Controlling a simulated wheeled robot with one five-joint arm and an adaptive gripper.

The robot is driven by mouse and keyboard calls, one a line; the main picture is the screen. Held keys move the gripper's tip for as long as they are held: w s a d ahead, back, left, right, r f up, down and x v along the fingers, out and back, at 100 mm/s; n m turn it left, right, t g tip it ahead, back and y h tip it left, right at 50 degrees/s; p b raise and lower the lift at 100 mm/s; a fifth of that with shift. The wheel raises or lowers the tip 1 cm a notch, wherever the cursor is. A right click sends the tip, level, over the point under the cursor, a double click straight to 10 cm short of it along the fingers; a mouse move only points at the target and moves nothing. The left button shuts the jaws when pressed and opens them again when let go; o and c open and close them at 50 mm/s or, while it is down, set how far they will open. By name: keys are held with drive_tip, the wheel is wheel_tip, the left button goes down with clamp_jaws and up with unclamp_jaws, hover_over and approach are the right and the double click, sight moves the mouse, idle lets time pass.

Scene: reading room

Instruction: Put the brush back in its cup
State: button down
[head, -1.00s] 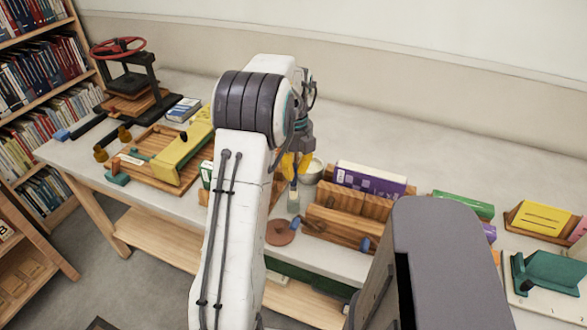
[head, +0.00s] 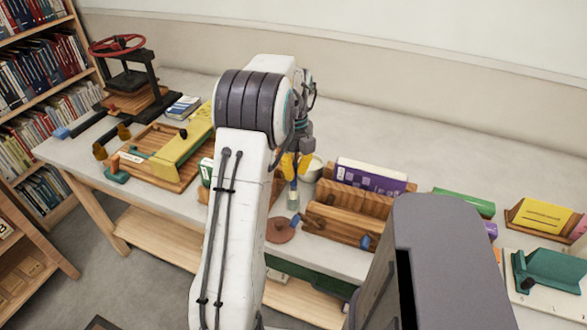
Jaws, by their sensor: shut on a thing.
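The brush (head: 293,198) hangs bristles down, with a pale tip and a bluish band above it. My gripper (head: 296,166) has yellow fingers and is shut on the brush's upper part, which the fingers hide. A pale round cup (head: 314,169) stands on the table just right of and behind the fingers, partly hidden by them. The brush is outside the cup, in front of it. I cannot tell how high the brush tip is above the table.
A wooden rack (head: 345,222) with a purple book (head: 368,177) is close on the right. A brown disc (head: 281,230) lies in front. A wooden board with a yellow piece (head: 183,158) and a press (head: 127,75) are left. Bare table (head: 420,150) lies behind the rack.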

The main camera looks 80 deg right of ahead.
sight(294, 189)
drive_tip(key=shift+f+b, duration=0.9)
drive_tip(key=shift+f, duration=0.8)
idle(2.2)
drive_tip(key=c, duration=1.2)
unclamp_jaws()
drive_tip(key=shift+r, duration=0.15)
drive_tip(key=shift+r+p, duration=3.9)
drive_tip(key=shift+r, duration=0.5)
drive_tip(key=shift+n, duration=0.3)
